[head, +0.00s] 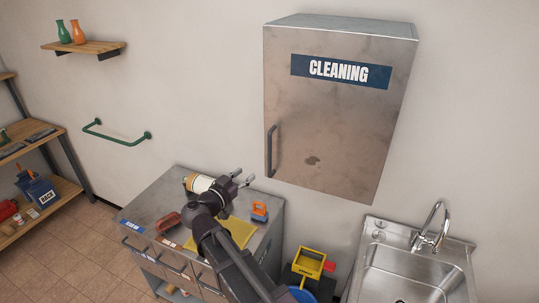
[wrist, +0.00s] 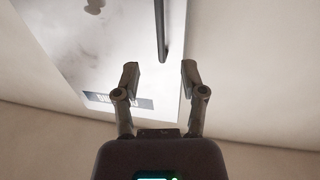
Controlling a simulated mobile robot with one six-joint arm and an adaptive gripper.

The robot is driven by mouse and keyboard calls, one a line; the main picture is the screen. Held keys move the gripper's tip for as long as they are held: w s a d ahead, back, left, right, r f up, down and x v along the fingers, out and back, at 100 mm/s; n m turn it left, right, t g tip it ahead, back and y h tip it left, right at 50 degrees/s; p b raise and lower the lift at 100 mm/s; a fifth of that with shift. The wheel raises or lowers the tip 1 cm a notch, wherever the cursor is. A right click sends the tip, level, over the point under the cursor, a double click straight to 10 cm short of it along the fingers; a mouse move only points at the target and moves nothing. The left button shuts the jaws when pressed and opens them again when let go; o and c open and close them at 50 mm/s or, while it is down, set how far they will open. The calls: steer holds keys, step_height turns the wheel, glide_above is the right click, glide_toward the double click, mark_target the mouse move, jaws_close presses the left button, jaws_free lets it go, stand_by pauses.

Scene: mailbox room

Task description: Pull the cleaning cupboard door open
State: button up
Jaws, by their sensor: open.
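The cleaning cupboard is a grey metal wall cabinet. Its door (head: 340,115) is shut and carries a blue CLEANING label (head: 340,71). A dark vertical handle (head: 271,150) runs along the door's lower left edge. My gripper (head: 244,179) is open and empty, below and left of the handle in the head view. In the wrist view, the door (wrist: 110,45) and handle (wrist: 160,30) lie beyond the open fingers of my gripper (wrist: 160,72). The handle's near end shows above the gap between the fingertips, apart from them.
Below my arm stands a metal drawer cabinet (head: 165,200) with a bottle (head: 198,183), a yellow cloth (head: 240,231) and tools on top. A sink (head: 412,270) is at right. A green rail (head: 116,137) and a wooden shelf (head: 84,47) are on the wall at left.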

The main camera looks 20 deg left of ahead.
mark_target(269, 156)
steer(key=x, duration=1.3)
steer(key=shift+w, duration=0.25)
jaws_close()
